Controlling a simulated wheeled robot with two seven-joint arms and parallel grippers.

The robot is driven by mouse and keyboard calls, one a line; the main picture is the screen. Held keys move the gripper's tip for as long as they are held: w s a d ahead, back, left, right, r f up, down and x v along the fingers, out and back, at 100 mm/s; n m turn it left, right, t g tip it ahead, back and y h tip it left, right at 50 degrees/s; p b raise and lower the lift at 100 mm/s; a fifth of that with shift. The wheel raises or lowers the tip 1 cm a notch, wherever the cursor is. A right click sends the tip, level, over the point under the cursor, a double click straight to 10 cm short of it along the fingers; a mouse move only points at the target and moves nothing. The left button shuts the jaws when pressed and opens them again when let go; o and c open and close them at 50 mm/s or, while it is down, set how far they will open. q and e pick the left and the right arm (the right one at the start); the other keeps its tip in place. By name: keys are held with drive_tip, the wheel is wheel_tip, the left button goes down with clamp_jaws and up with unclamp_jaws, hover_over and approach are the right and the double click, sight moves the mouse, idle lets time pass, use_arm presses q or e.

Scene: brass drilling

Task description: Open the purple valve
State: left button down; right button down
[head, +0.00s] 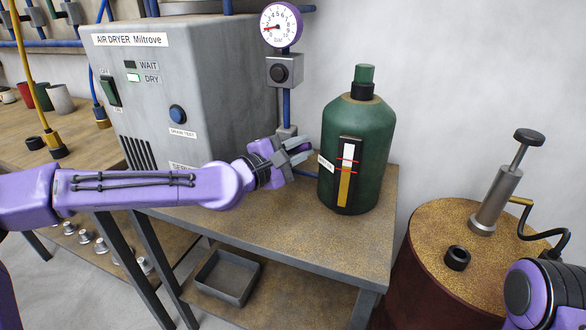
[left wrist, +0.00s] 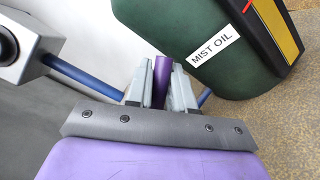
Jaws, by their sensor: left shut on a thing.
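My left gripper (head: 300,152) reaches in from the left, below the gauge pipe and just left of the green bottle. In the left wrist view its two grey fingers (left wrist: 161,88) are closed on a purple bar (left wrist: 161,72), which looks like the handle of the purple valve. Blue pipe shows on both sides of the fingers there. The valve's angle cannot be told. My right gripper is out of view; only part of my right arm shows at bottom right.
The green mist oil bottle (head: 375,130) stands close right of my left gripper. The grey air dryer (head: 210,80) stands behind my left arm. A round gauge (head: 281,25) is above. A rusty drum (head: 440,225) with a hand pump (head: 497,195) stands right. The bench front (head: 300,225) is clear.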

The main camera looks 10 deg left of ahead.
use_arm(q)
drive_tip(key=a+r+n+t+b, duration=0.1)
drive_tip(key=n+t+b, duration=0.1)
drive_tip(key=n+b, duration=0.2)
drive_tip(key=a+n+t+y+b, duration=0.1)
drive_tip(key=n+b, duration=0.3)
drive_tip(key=b, duration=0.4)
drive_tip(key=a+r+n+t+b, duration=0.1)
drive_tip(key=a+n+t+b, duration=0.1)
drive_tip(key=n+b, duration=0.2)
drive_tip(key=shift+w+a+r+n+t+y+b, duration=0.2)
drive_tip(key=shift+w+r+n+t+y+b, duration=0.15)
drive_tip(key=shift+b, duration=1.15)
drive_tip(key=shift+a+r+n+y+b, duration=0.1)
drive_tip(key=shift+a+n+y+b, duration=0.25)
drive_tip(key=shift+n+b, duration=0.6)
drive_tip(key=shift+a+r+n+t+b, duration=0.1)
drive_tip(key=shift+r+n+t+b, duration=0.05)
drive_tip(key=shift+n+t+b, duration=0.2)
drive_tip(key=shift+y, duration=0.3)
drive_tip(key=c, duration=1.1)
unclamp_jaws()
drive_tip(key=shift+r, duration=0.1)
drive_tip(key=shift+s, duration=0.1)
